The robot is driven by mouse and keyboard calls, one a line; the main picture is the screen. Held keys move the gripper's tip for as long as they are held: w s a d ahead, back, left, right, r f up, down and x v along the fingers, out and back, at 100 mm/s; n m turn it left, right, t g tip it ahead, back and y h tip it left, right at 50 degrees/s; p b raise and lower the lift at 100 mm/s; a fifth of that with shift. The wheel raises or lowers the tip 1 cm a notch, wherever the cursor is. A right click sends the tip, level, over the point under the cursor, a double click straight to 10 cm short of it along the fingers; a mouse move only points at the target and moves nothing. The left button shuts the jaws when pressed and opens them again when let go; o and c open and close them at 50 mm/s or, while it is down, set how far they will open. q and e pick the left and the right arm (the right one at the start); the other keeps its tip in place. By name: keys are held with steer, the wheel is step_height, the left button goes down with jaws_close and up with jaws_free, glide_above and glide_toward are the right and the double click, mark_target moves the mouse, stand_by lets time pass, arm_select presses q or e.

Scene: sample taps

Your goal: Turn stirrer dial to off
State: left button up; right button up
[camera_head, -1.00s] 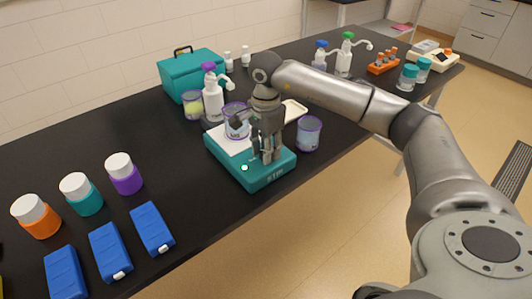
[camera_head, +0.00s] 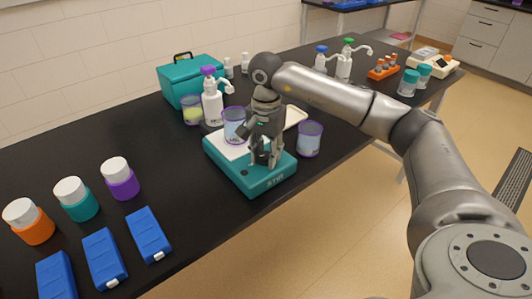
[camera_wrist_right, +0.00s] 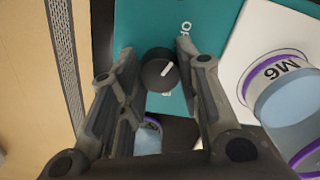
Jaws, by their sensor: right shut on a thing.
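The teal stirrer (camera_head: 225,172) with a white top plate sits near the front edge of the black table. My right gripper (camera_head: 266,162) comes down over its front right part. In the right wrist view, the round black dial (camera_wrist_right: 158,72) is between the fingertips (camera_wrist_right: 157,56), and the gripper is shut on it. My left gripper is not in view.
Another purple-rimmed beaker (camera_head: 309,139) stands just right of the stirrer, close to the table edge. A white pump bottle (camera_head: 213,103) and a yellowish beaker (camera_head: 193,110) stand behind. Capped jars and blue boxes (camera_head: 150,235) are at the left.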

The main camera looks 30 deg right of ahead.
mark_target(266, 155)
steer(key=shift+r, duration=0.1)
steer(key=o, duration=1.1)
steer(key=shift+c, duration=0.2)
step_height(266, 155, up, 12)
stand_by(0.3)
